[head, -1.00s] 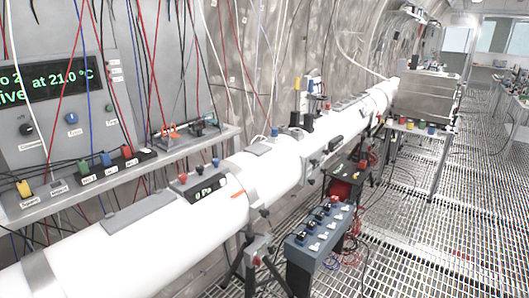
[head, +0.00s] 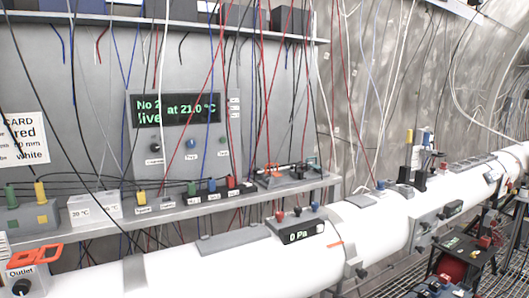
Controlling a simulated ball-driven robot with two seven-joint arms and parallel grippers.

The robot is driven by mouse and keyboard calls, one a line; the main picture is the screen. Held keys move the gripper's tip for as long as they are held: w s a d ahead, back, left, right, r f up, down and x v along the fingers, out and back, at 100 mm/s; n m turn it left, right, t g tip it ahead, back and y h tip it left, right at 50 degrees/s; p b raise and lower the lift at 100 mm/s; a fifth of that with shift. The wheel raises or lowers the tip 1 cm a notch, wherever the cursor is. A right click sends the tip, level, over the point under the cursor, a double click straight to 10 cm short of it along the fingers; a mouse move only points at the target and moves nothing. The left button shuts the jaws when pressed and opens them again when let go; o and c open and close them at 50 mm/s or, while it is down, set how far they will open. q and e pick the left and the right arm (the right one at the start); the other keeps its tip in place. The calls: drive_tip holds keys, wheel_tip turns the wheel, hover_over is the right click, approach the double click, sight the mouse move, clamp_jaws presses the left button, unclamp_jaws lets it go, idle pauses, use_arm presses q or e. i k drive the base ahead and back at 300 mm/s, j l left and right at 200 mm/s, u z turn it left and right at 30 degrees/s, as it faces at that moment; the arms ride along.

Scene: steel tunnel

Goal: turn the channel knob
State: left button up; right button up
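The channel knob (head: 155,147) is a small black knob at the lower left of a grey wall panel. The panel's dark display (head: 175,108) above it shows green text with "No 2", "at 21.0 °C" and "live". A small white label sits under the knob; its writing is too small to read now. Neither of my grippers shows in the head view.
A grey shelf (head: 110,222) with coloured plugs runs below the panel, and a white pipe (head: 190,268) lies in front of it. Red, blue, black and white wires hang before the panel. A box with an orange handle (head: 35,256) stands at the lower left.

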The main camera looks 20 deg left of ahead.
sight(154, 147)
drive_tip(key=u, duration=1.3)
